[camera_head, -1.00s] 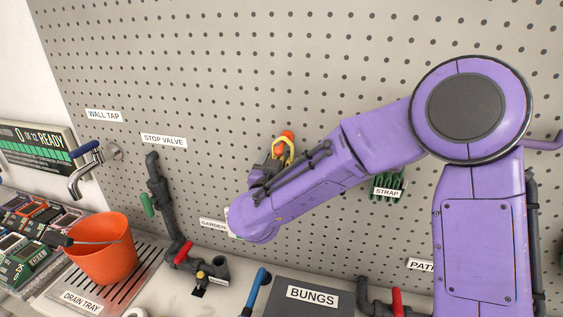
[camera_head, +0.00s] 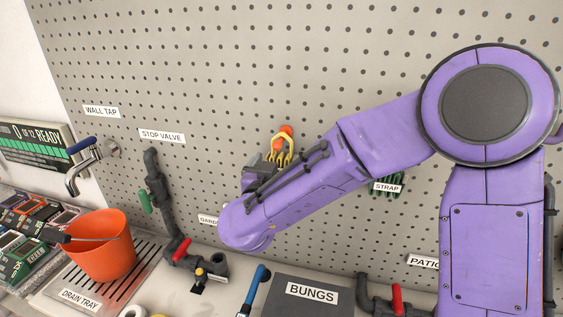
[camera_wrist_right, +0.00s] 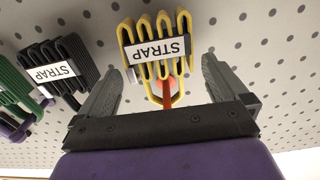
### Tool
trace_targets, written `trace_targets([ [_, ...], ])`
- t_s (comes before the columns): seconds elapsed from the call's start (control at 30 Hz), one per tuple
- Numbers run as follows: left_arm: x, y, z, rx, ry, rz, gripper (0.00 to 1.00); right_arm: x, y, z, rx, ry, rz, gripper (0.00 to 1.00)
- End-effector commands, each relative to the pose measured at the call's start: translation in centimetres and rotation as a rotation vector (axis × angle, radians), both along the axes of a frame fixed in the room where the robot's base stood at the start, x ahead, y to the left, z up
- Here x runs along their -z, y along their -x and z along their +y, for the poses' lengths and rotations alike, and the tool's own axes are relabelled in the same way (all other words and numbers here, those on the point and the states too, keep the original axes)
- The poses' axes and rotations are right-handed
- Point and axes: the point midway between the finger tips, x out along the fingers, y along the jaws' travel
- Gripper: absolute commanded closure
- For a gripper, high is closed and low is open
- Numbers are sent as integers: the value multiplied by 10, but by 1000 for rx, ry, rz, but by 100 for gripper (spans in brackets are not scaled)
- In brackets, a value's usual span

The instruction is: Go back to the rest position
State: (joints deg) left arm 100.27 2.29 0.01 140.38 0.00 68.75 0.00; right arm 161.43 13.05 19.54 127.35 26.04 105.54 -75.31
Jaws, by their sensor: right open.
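My right arm reaches from the right across the pegboard in the head view. My right gripper (camera_wrist_right: 160,70) is open in the right wrist view, with its two grey fingers apart on either side of a folded yellow strap (camera_wrist_right: 153,32) labelled STRAP. The strap hangs at the pegboard and has an orange-red part (camera_wrist_right: 167,92) at its end. In the head view the yellow strap (camera_head: 287,152) shows just above my forearm, and most of my right gripper is hidden behind the arm. My left gripper is not in view.
A black strap (camera_wrist_right: 62,75) and a green strap (camera_wrist_right: 15,95) hang left of the yellow one in the wrist view. Below the pegboard (camera_head: 220,60) stand an orange bucket (camera_head: 100,250), grey pipes with a red valve handle (camera_head: 181,250), and a BUNGS box (camera_head: 290,310).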

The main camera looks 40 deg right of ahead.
Motion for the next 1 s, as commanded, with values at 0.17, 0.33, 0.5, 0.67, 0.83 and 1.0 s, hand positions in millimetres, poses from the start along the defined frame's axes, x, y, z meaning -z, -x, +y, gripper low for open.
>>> trace_targets([
  [0.17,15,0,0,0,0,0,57,3,28,34,-4,4,-2,0],
  [0.33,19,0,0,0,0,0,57,1,44,53,-2,2,-1,0],
  [0.5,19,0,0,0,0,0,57,1,48,56,1,1,1,0],
  [0.67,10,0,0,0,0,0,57,-9,48,56,0,0,0,0],
  [0.83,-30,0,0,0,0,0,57,-48,48,56,0,0,0,0],
  [1.0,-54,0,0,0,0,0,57,-72,48,56,0,0,0,0],
])
